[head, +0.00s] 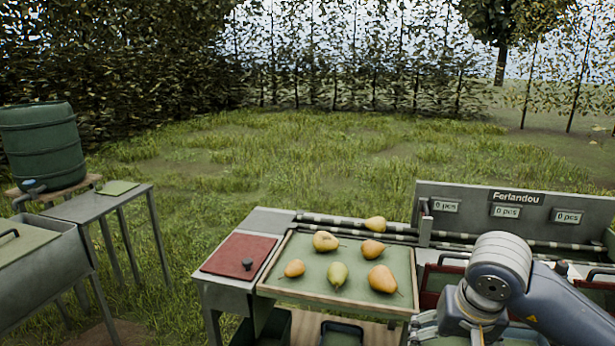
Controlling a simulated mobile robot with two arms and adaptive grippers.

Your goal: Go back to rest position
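My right arm comes in from the lower right, in front of the sorting station. My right gripper (428,330) is at the bottom edge of the head view, just right of the pear tray (335,301). It is partly cut off and I cannot tell whether it is open, or whether it holds anything. My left arm and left gripper are not in view. Several pears lie apart on the green tray, among them a green one (338,275) and an orange one (382,279). Another pear (376,224) rests at the rails behind the tray.
A panel marked Ferlandou (517,197) with "0 pcs" displays stands at the right. A red mat (238,255) with a dark knob lies left of the tray. A side table (95,207), a sink (35,266) and a green barrel (42,145) stand at the left. Grass lies between.

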